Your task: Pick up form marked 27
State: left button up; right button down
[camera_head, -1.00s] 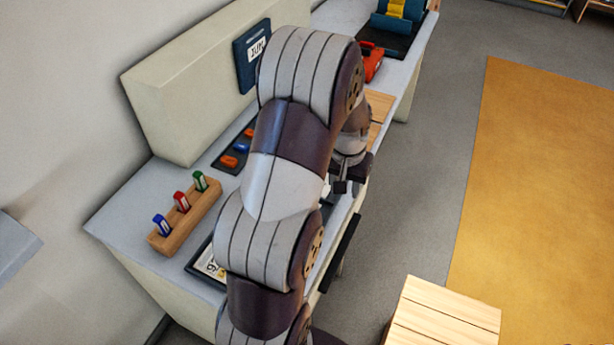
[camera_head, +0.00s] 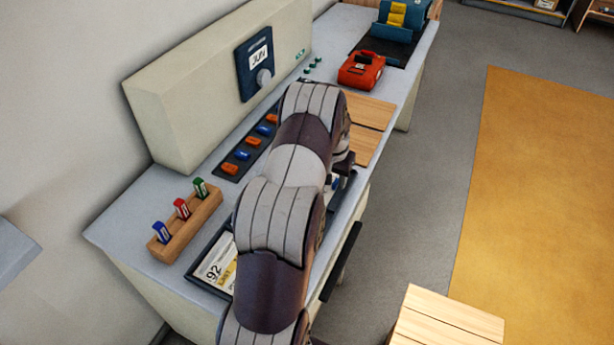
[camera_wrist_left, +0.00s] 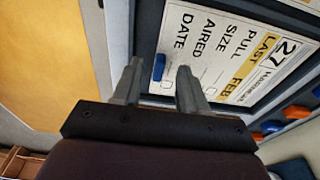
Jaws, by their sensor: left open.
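The form marked 27 (camera_wrist_left: 235,50) is a white sheet with a yellow strip reading LAST and FEB. It lies in a dark-framed tray in the left wrist view; in the head view my arm hides it. My left gripper (camera_wrist_left: 160,72) is open, its fingertips over the near edge of the form. A small blue piece (camera_wrist_left: 159,67) shows between the fingertips; whether they touch it, I cannot tell. In the head view the gripper is mostly hidden behind my left arm. My right gripper is not in view.
Another form marked 92 (camera_head: 215,264) lies at the tray's near end. A wooden block (camera_head: 185,228) holds blue, red and green markers. A dark strip (camera_head: 229,170) carries orange and blue pieces. A red device (camera_head: 361,71) and wooden boards (camera_head: 368,112) stand farther along the bench.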

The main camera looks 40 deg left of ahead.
pick_arm(q)
jog(key=shift+w+a+f, duration=0.1)
jog(key=shift+w+f, duration=0.1)
jog(key=shift+f, duration=0.75)
jog(key=shift+r, duration=0.1)
grip_shut()
